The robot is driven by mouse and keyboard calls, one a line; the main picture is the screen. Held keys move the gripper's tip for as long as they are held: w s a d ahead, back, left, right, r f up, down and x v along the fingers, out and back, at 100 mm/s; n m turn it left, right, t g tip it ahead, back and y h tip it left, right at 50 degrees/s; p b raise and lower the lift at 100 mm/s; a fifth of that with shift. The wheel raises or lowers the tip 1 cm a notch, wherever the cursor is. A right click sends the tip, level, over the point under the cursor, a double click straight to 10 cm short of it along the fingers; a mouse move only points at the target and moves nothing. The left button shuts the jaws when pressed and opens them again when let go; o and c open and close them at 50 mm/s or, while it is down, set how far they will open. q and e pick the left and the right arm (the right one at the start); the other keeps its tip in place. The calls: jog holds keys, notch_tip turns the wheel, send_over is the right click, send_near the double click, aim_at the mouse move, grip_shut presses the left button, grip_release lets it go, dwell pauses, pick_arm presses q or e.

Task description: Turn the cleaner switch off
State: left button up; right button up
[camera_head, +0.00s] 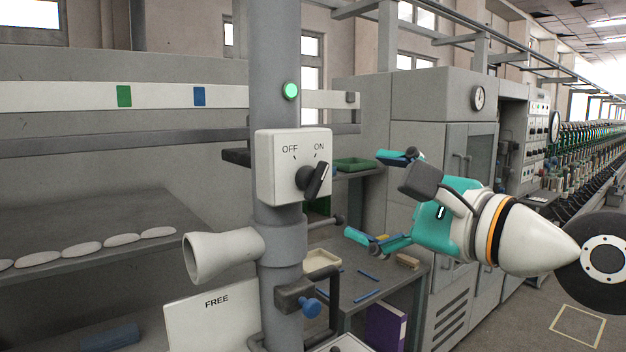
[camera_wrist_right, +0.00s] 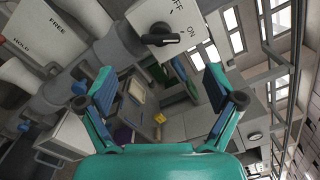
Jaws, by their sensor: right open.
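The cleaner switch is a black rotary knob (camera_head: 314,180) on a white box (camera_head: 280,160) marked OFF and ON, fixed to a grey post. The knob's handle points up and to the right, toward ON. A green lamp (camera_head: 291,91) glows above the box. My right gripper (camera_head: 375,198) is open and empty, to the right of the knob and apart from it, with its fingers pointing left. In the right wrist view the knob (camera_wrist_right: 162,39) shows at the top, beyond the open fingers (camera_wrist_right: 158,95). My left gripper is not in view.
A pale horn-shaped nozzle (camera_head: 215,252) sticks out from the post (camera_head: 277,235) below the box. A blue knob (camera_head: 311,307) and a FREE sign (camera_head: 212,315) are lower. A workbench (camera_head: 395,285) with small items stands behind. Open space lies between my gripper and the switch.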

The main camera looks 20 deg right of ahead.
aim_at(318, 181)
jog(key=p+x, duration=0.1)
jog(key=x, duration=1)
jog(key=shift+w, duration=0.2)
jog(key=shift+c, duration=0.4)
